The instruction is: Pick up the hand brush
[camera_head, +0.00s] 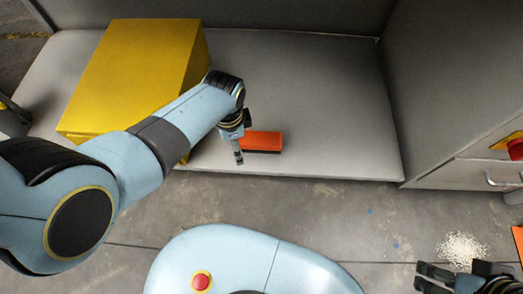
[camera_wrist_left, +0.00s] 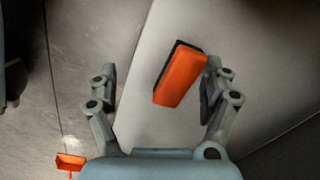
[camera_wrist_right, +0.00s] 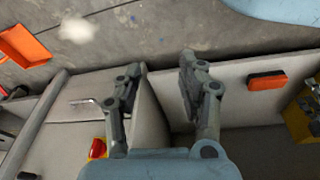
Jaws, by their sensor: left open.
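The hand brush (camera_head: 262,141) is an orange block with a dark edge, lying on the grey booth floor near its front edge. It shows between the fingers in the left wrist view (camera_wrist_left: 180,76) and at the right of the right wrist view (camera_wrist_right: 267,80). My left gripper (camera_head: 239,158) is open, pointing down just left of the brush in the head view. In its wrist view the right finger (camera_wrist_left: 212,85) is close to the brush's end; I cannot tell whether it touches. My right gripper (camera_head: 420,276) is open and empty, at the lower right, far from the brush.
A large yellow box (camera_head: 135,70) stands left of the brush. A grey cabinet (camera_head: 455,90) with a red button (camera_head: 516,149) is at the right. A pale granular pile (camera_head: 462,249) and an orange dustpan (camera_wrist_right: 22,45) lie on the concrete floor. The booth floor right of the brush is clear.

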